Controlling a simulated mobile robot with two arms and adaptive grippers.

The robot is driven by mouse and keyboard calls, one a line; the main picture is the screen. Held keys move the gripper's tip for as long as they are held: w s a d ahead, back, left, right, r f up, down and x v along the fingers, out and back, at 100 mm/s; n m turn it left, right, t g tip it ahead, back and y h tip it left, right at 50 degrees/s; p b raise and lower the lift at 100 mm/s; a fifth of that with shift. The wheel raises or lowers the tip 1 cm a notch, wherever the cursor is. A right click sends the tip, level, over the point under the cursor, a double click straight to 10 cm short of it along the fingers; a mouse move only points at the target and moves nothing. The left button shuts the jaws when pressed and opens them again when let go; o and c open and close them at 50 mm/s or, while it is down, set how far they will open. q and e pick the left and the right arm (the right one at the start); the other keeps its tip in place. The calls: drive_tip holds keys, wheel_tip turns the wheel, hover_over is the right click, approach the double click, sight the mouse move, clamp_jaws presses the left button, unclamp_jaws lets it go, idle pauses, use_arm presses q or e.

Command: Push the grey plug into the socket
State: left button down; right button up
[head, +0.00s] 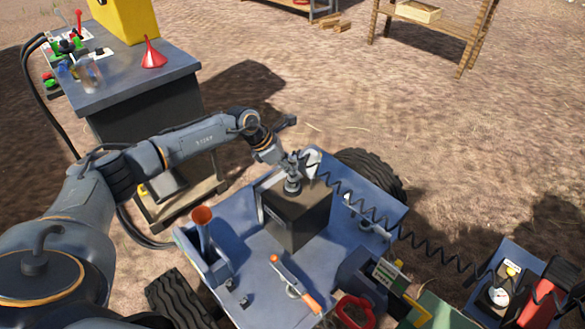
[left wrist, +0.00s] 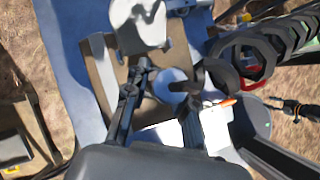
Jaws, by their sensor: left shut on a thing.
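My left gripper (head: 292,162) is above the dark box on the blue machine. In the head view the plug (head: 292,184) shows as a small grey cylinder below the fingers. A light grey fitting with a round hole, probably the socket (left wrist: 140,27), is beside the fingers, apart from the plug. In the head view it is partly hidden behind the gripper (head: 312,159). A small black forked shape, perhaps my right gripper (left wrist: 290,106), is at the right edge.
A black coiled cable (head: 385,215) runs from near the gripper to the gauge unit (head: 498,293). A workbench (head: 135,78) stands at the left.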

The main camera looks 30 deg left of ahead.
sight(293, 155)
use_arm(q)
drive_tip(key=shift+f+b, duration=0.7)
drive_tip(key=shift+f, duration=0.1)
drive_tip(key=c, duration=0.6)
unclamp_jaws()
drive_tip(key=shift+r, duration=0.1)
drive_tip(key=shift+r+p, duration=2.45)
drive_tip(key=shift+r, duration=1.05)
drive_tip(key=shift+f, duration=0.1)
